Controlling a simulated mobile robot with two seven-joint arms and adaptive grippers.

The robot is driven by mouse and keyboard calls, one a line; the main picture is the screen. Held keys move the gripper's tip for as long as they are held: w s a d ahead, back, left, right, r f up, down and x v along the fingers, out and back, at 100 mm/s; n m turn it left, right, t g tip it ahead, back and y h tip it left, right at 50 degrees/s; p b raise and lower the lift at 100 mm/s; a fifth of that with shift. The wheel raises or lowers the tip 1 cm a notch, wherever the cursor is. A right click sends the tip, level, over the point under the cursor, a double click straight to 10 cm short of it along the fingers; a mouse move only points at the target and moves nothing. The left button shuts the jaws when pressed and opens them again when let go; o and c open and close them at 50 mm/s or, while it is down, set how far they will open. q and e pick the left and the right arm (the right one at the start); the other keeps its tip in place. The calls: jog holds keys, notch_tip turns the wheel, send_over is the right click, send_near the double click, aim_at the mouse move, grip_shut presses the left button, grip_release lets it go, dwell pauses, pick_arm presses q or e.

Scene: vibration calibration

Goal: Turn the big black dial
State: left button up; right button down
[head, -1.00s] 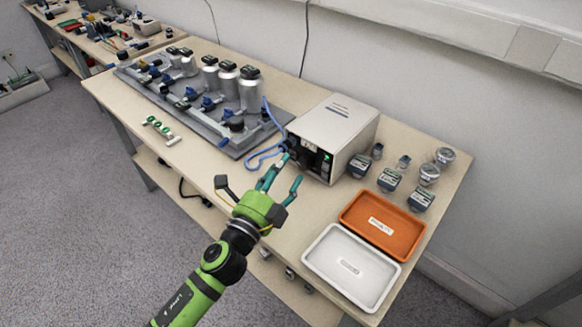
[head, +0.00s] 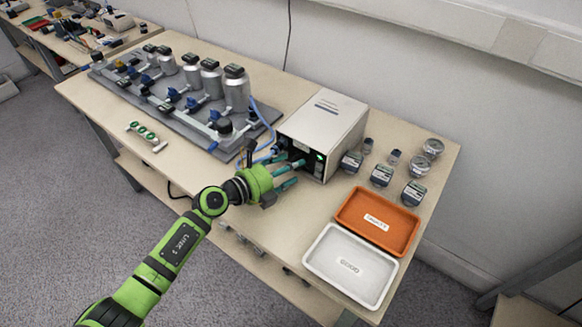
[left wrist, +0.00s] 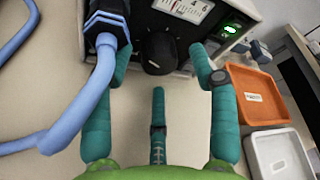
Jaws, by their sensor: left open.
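The big black dial (left wrist: 165,52) is on the front panel of the white box-shaped device (head: 325,125), below a white scale with numbers in the left wrist view. In the head view my left gripper hides most of that panel. My left gripper (head: 299,172) is open in front of the panel. In the left wrist view its teal fingers (left wrist: 162,75) are spread to either side of the dial, with a third finger below. I cannot tell whether any finger touches the dial. My right gripper is not in view.
A blue hose (left wrist: 90,105) with a black connector plugs into the panel left of the dial, close to the left finger. An orange tray (head: 376,222), a white tray (head: 348,266) and several gauges stand to the right. A manifold board (head: 160,110) lies left.

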pick_arm(q)
jog(key=shift+w+d+f, duration=0.1)
jog(key=shift+w+d, duration=0.25)
jog(key=shift+d, duration=0.1)
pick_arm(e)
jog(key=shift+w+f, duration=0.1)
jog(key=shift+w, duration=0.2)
pick_arm(q)
jog(key=shift+c, duration=0.4)
jog(key=c, duration=1)
